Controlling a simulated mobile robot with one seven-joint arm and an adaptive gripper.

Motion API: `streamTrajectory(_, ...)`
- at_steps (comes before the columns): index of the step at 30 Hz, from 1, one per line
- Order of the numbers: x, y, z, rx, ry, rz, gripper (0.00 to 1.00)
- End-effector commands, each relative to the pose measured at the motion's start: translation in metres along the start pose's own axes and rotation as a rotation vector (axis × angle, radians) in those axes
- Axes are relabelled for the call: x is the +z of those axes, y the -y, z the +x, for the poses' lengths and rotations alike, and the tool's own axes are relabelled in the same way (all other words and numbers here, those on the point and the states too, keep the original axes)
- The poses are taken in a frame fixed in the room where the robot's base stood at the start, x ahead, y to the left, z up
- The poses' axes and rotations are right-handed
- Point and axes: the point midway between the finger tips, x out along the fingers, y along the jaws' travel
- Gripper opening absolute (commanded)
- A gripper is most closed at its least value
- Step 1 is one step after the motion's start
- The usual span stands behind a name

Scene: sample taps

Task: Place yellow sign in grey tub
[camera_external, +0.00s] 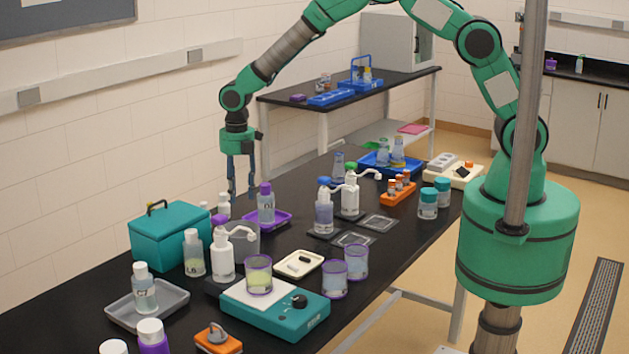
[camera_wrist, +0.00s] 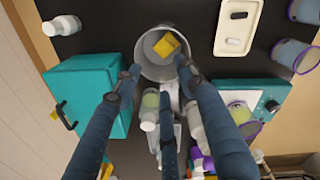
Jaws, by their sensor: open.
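The yellow sign (camera_wrist: 166,45) shows inside the rim of the grey tub (camera_wrist: 145,58) in the wrist view, near the tub's far side. The tub is round and open, and part of its near rim is close to my fingertips. In the external view the grey tub (camera_external: 246,240) stands on the black bench, partly hidden behind a white pump bottle, and the sign cannot be seen there. My gripper (camera_wrist: 160,74) is open, its fingers spread and empty. In the external view my gripper (camera_external: 242,193) hangs pointing down above the bench, above and behind the tub.
A teal box (camera_external: 172,235) stands left of the tub. A white pump bottle (camera_external: 222,258) and a labelled bottle (camera_external: 194,255) crowd its front. A purple tray (camera_external: 282,218) with a bottle is behind it. A cream tray (camera_external: 287,265) and teal device (camera_external: 262,312) lie nearer.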

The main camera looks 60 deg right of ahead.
Motion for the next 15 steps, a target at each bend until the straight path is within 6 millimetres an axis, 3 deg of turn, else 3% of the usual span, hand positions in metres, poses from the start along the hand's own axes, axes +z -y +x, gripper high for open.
streamTrajectory(8, 0.028, 0.034, -0.066, 0.051, 0.011, 0.222, 0.41)
streamTrajectory(15, 0.048, 0.079, -0.124, 0.099, 0.014, 0.455, 0.41)
